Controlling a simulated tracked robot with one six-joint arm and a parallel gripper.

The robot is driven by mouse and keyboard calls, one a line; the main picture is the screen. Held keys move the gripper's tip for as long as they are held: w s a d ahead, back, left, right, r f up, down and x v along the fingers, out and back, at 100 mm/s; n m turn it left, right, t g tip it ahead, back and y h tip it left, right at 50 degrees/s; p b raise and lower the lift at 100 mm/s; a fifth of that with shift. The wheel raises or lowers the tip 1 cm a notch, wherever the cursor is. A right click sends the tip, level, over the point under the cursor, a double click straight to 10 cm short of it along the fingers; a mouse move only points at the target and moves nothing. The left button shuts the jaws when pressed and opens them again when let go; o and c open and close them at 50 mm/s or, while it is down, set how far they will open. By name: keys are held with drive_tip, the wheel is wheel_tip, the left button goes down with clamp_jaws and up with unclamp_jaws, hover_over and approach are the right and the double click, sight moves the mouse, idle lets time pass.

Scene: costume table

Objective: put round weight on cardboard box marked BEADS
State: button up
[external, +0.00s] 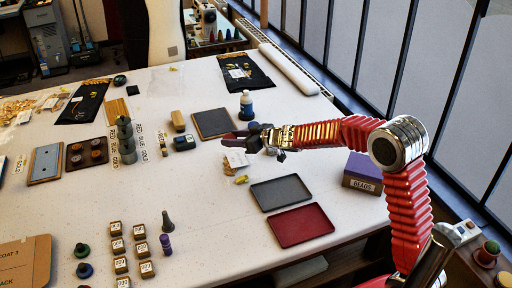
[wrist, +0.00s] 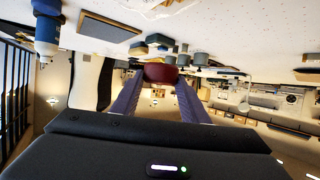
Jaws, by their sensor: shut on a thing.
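My gripper (external: 244,137) is in the air above the table, left of the box marked BEADS, its fingers pointing left. In the wrist view my gripper (wrist: 160,82) is shut on a dark red rounded thing (wrist: 160,72), which looks like the round weight. It shows small and partly hidden at the fingertips in the external view (external: 230,136). The cardboard box marked BEADS (external: 365,184) stands at the table's right edge, below my forearm in the picture. It has a purple top and is apart from the gripper. The box is not seen in the wrist view.
A grey tray (external: 281,194) and a red tray (external: 301,226) lie between my gripper and the table's front edge, both empty. A blue bottle (external: 246,104) stands just behind the gripper. Several small labelled blocks (external: 118,246) stand at front left.

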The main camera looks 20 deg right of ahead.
drive_tip(key=w+d+r+m+t+h, duration=0.1)
drive_tip(key=w+d+r, duration=0.1)
drive_tip(key=d, duration=0.9)
drive_tip(key=w+d+r+m+h, duration=0.1)
drive_tip(key=d+r, duration=0.1)
drive_tip(key=d, duration=0.9)
drive_tip(key=s+d+r+m+h, duration=0.1)
drive_tip(key=s+d+r, duration=0.15)
drive_tip(key=d, duration=0.75)
drive_tip(key=s+d+r+h, duration=0.1)
drive_tip(key=s+d, duration=0.2)
drive_tip(key=d, duration=0.6)
drive_tip(key=s+d+r+y, duration=0.1)
drive_tip(key=s+d+y, duration=0.1)
drive_tip(key=s+d, duration=1)
drive_tip(key=s+a+f+n+g+y, duration=0.2)
drive_tip(key=s+a+n+y, duration=0.2)
drive_tip(key=s+a, duration=0.5)
drive_tip(key=shift+s+n+g, duration=0.3)
drive_tip(key=shift+s+n, duration=0.3)
drive_tip(key=shift+s, duration=0.25)
drive_tip(key=shift+f, duration=0.1)
drive_tip(key=shift+f, duration=3.05)
